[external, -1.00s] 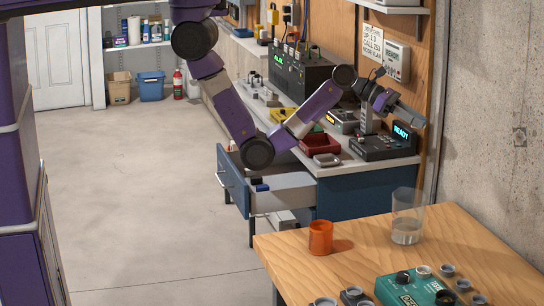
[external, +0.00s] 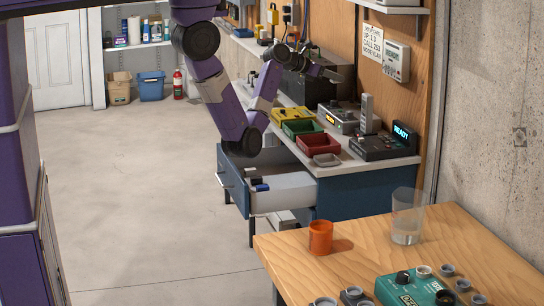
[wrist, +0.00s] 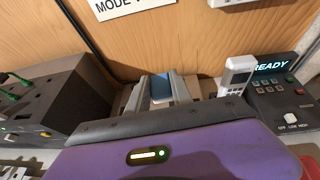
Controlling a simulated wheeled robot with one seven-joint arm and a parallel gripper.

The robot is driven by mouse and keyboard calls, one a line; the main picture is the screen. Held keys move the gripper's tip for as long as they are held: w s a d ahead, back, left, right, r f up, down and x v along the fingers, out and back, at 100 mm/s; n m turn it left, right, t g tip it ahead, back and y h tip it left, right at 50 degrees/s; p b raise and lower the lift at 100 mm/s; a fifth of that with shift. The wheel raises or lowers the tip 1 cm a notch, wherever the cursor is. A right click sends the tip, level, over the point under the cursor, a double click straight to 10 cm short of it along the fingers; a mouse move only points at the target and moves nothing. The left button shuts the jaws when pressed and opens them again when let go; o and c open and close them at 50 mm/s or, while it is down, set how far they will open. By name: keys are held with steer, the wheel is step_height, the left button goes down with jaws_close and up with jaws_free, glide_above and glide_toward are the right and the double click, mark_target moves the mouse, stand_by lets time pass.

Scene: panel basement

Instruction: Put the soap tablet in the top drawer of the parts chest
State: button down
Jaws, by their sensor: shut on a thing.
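My gripper (external: 332,74) is over the back part of the workbench, pointing right toward the wooden wall panel. In the wrist view its two grey fingers (wrist: 160,92) are shut on a small blue block (wrist: 161,86), which I take to be the soap tablet. The block is too small to make out in the external view. The blue parts chest (external: 365,195) is under the bench top. Its top drawer (external: 285,193) is pulled out, with a dark item and a small blue item (external: 261,187) near its front. My arm passes above the drawer and hides part of it.
On the bench are green (external: 301,128) and red (external: 319,143) bins, a grey dish (external: 327,160), a yellow tray (external: 290,115) and a device reading READY (external: 385,145). A wooden table (external: 450,235) with an orange cup (external: 320,237) and a glass (external: 407,220) stands in front.

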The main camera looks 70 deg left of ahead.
steer(key=s+a+f+n+g+y+b, duration=0.15)
steer(key=s+a+n+y, duration=0.25)
steer(key=s+a, duration=0.9)
steer(key=s+a+f+n+g+y+p, duration=0.1)
steer(key=s+a+f+n+g+y, duration=0.2)
steer(key=s+a, duration=0.95)
step_height(320, 180, up, 4)
steer(key=a+t+b, duration=0.2)
steer(key=w+r+m+t+h+b, duration=0.2)
steer(key=w+r+m+h, duration=0.3)
steer(key=w, duration=0.6)
steer(key=w+d+f+m+h, duration=0.2)
steer(key=w+d+m+h, duration=0.1)
steer(key=d, duration=0.2)
steer(key=shift+t, duration=0.25)
step_height(320, 180, down, 14)
steer(key=shift+d+f, duration=0.1)
steer(key=shift+f, duration=2.55)
